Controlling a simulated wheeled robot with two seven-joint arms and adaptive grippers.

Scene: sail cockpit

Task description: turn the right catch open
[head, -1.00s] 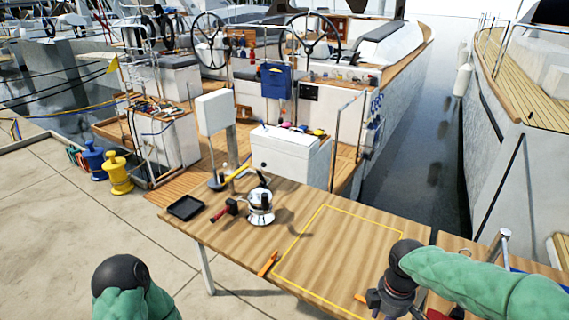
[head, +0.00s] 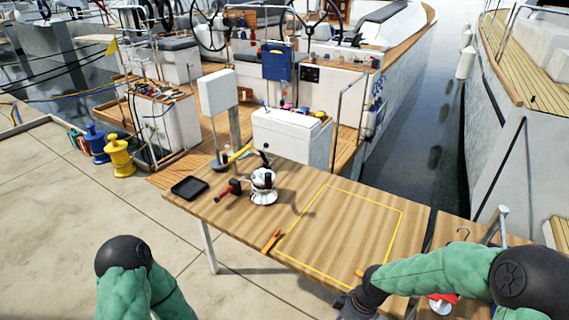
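I cannot make out the right catch; no catch is clear at this size. A white lidded box (head: 280,138) stands behind the table, with small coloured things on its lid. A smaller white box (head: 216,91) stands on a post to its left. My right gripper (head: 350,308) is dark and low at the bottom edge, by the table's front edge, largely cut off. Its fingers are not clear. My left arm's dark joint shows at the lower left, and my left gripper is out of view.
The wooden table (head: 325,262) has a yellow outlined, bare area. A chrome winch (head: 263,187), a red-handled tool (head: 228,190), a black tray (head: 189,187) and an orange-handled tool (head: 272,241) lie left of it. A second table surface (head: 450,236) is at right.

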